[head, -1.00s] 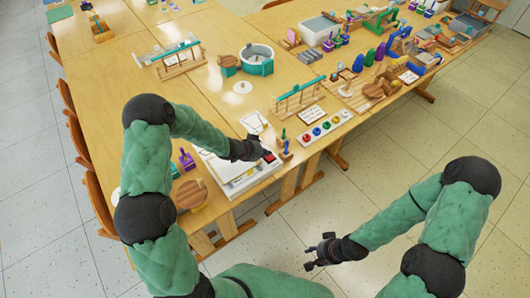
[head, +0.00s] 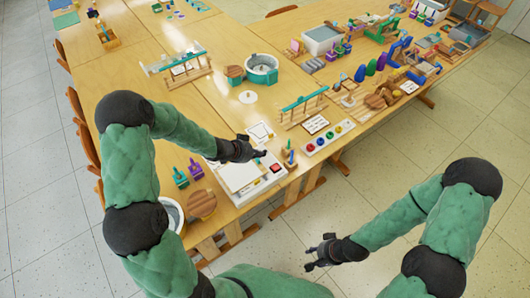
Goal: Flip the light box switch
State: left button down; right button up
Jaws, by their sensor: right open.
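The light box (head: 238,176) is a flat white box near the front edge of the wooden table, with a pale panel on top. Its red switch (head: 276,168) shows at the box's right end. My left gripper (head: 260,154) is just behind and left of the red switch, above the far side of the box. Its dark fingers are small and close together, so I cannot tell whether they are open or whether they touch anything. My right gripper (head: 312,259) is open and empty, in front of the table above the floor.
Right of the box stand small wooden blocks with pegs (head: 289,157) and a white strip with coloured knobs (head: 328,138). Left of it are a round wooden piece (head: 201,204) and green and purple stamps (head: 181,177). A wooden rack (head: 303,106) stands behind. Floor by my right gripper is clear.

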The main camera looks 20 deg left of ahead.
pick_arm(q)
jog(key=shift+v, duration=0.9)
jog(key=shift+w+a, duration=0.1)
